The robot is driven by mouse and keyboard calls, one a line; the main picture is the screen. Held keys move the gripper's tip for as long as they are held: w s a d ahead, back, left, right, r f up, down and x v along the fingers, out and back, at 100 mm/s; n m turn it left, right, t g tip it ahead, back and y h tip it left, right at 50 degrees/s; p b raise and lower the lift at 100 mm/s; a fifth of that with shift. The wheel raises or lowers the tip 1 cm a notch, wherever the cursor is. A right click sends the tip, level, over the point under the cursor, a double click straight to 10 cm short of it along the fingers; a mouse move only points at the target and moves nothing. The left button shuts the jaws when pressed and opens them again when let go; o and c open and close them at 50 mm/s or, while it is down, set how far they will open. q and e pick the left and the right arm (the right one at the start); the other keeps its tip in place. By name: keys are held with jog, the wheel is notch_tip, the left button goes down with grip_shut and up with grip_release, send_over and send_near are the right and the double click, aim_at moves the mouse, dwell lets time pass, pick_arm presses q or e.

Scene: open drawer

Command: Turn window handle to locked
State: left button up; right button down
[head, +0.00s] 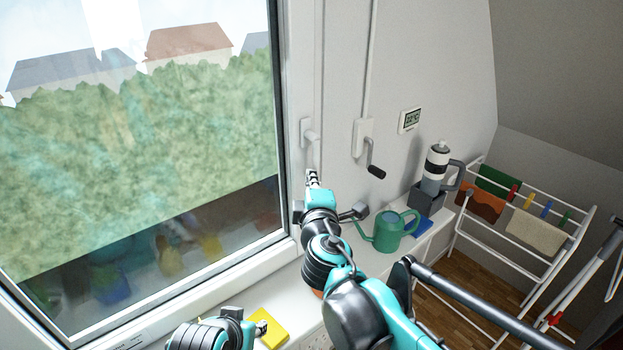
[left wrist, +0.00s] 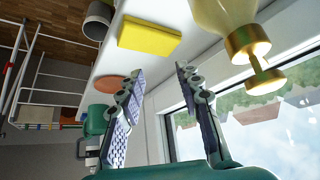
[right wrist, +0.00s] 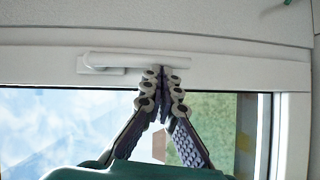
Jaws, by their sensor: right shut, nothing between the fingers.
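The white window handle (head: 309,136) is on the window frame's right side in the head view. In the right wrist view the handle (right wrist: 135,59) lies along the frame, its lever parallel to the frame edge. My right gripper (head: 311,174) is shut and empty, just below the handle in the head view. In the right wrist view its fingertips (right wrist: 163,72) overlap the lever's edge near its right end; I cannot tell whether they touch. My left gripper (left wrist: 158,70) is open and empty in the left wrist view, its fingers hidden in the head view.
A crank (head: 374,170) hangs on the wall right of the handle. A yellow block (head: 270,328) lies near my left arm. A drying rack (head: 520,225) stands at right.

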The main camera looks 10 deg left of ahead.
jog(key=shift+s, duration=0.1)
jog(key=v, duration=1.2)
jog(key=s+d+f+m+g+h, duration=0.1)
jog(key=d+f+m+g+h, duration=0.2)
jog(key=d+f+m, duration=0.5)
jog(key=s+d+f+m+g+h, duration=0.1)
jog(key=d+f+m+g+h, duration=0.15)
jog(key=d+f, duration=0.6)
jog(key=s+d+f+m+g+y+b, duration=0.1)
jog(key=s+d+f+m+g, duration=0.3)
jog(key=s+f+m, duration=0.4)
jog(key=shift+s+d+y, duration=0.45)
jog(key=shift+s+d, duration=0.05)
jog(key=shift+d, duration=0.4)
jog(key=shift+f, duration=0.15)
